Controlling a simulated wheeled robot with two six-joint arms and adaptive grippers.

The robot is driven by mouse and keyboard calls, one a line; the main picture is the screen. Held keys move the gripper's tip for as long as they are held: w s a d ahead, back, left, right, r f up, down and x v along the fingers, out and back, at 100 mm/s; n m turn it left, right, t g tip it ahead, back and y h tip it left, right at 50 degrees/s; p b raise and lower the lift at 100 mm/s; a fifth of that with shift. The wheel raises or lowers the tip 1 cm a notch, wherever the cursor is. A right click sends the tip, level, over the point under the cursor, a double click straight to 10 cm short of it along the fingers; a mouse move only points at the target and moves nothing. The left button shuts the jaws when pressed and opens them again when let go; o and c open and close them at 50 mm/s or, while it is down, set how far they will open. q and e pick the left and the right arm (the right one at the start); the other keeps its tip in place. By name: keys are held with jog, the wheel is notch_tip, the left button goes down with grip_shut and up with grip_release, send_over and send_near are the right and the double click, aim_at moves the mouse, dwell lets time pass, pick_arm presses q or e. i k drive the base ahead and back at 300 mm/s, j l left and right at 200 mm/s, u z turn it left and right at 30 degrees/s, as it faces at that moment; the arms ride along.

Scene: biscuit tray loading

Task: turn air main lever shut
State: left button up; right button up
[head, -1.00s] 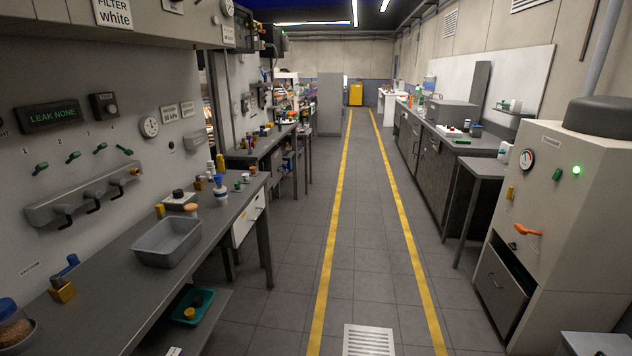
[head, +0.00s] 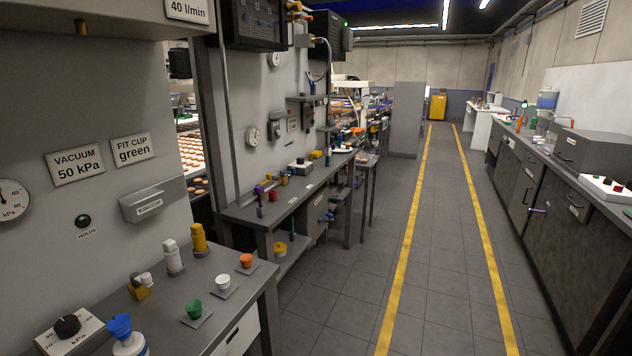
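I cannot make out an air main lever in the head view now. Neither of my grippers shows in this view. On the left wall, a round kPa gauge (head: 11,200) is cut by the picture's left edge. Signs reading "VACUUM 50 kPa" (head: 76,166) and "FIT CUP green" (head: 133,149) hang to its right. Below them is a small black round knob or button (head: 83,221).
The near left bench (head: 243,283) holds a dial box (head: 68,328), a blue-topped bottle (head: 129,338), and green (head: 194,309), white and orange cups. More benches run along the left. Dark cabinets (head: 522,190) line the right. The floor between the yellow lines (head: 449,240) is clear.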

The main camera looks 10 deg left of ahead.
aim_at(269, 175)
jog(key=i+l+u, duration=0.1)
jog(key=i+u, duration=0.3)
jog(key=i+l+u, duration=0.2)
jog(key=u, duration=0.25)
jog(key=i+l+u, duration=0.6)
jog(key=l+u, duration=0.25)
jog(key=i+l+u, duration=0.2)
jog(key=l+u, duration=0.65)
jog(key=i+l, duration=0.05)
jog(key=l, duration=0.05)
